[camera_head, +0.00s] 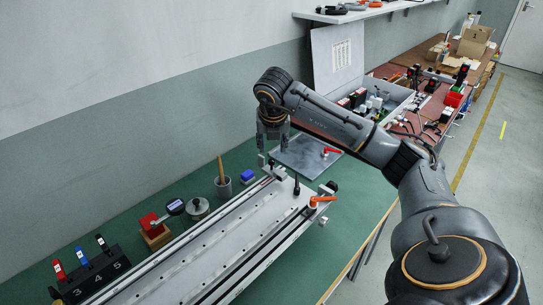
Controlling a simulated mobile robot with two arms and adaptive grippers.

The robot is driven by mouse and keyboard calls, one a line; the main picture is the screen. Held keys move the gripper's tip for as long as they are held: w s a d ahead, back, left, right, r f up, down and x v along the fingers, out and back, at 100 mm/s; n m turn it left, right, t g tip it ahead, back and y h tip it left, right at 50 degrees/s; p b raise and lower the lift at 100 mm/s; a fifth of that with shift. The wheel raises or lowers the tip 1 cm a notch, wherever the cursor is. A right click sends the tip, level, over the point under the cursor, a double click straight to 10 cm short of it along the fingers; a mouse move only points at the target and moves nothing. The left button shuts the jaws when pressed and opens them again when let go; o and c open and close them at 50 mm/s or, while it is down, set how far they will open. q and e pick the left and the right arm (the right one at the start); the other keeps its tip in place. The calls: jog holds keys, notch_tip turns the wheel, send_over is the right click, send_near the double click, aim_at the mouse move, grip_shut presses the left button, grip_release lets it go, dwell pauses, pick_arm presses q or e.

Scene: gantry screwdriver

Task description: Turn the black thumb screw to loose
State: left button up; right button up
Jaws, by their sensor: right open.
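My right gripper (272,148) hangs pointing down near the far end of the grey gantry rail (225,245), and its fingers look open and empty. A small upright black screw-like piece (297,186) stands on the gantry, below and to the right of the gripper and apart from it. A black knob (331,187) sits at the gantry's far right corner. I cannot tell for certain which of these two is the black thumb screw. An orange lever (321,201) is beside the knob. My left gripper is not in view.
A grey plate with a red lever (331,152) lies behind the gantry. Green table (345,225) is bare at right.

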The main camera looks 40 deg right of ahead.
aim_at(272, 161)
jog(key=x, duration=0.7)
jog(key=shift+w+f+p, duration=0.1)
jog(key=shift+f+p, duration=0.1)
jog(key=shift+p, duration=0.2)
grip_shut()
